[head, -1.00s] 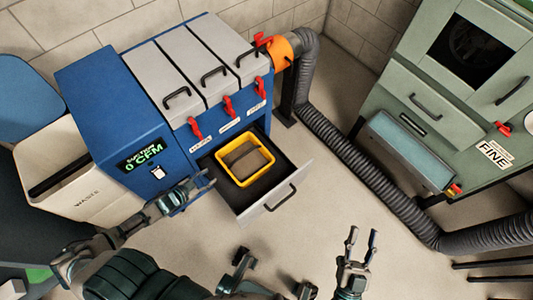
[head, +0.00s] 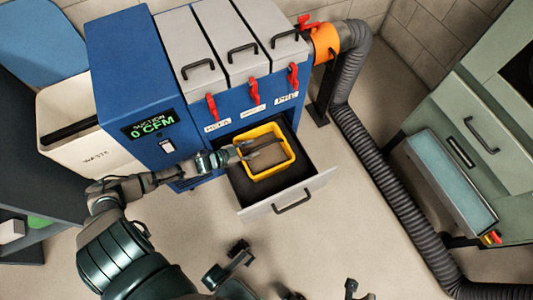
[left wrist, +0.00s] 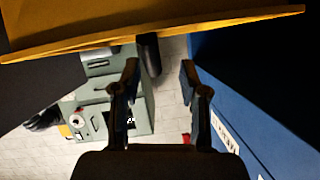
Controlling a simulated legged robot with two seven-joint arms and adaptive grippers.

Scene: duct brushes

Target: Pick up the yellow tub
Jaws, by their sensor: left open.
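The yellow tub (head: 276,170) sits in the pulled-out drawer (head: 252,212) of the blue cabinet, with a dull brown-grey inside. My left gripper (head: 262,148) is open and reaches over the tub's left rim from the left. Its fingers lie over the tub's opening in the head view; I cannot tell whether they touch it. In the left wrist view the two fingers (left wrist: 158,68) stand apart with nothing between them, and a yellow tub wall (left wrist: 150,32) spans the top.
The blue cabinet (head: 118,75) stands behind the drawer, with red latches and a display reading 0 CFM. A white waste bin (head: 90,155) is at left. A grey hose (head: 385,180) runs down the right beside a green machine (head: 510,120). Floor in front is clear.

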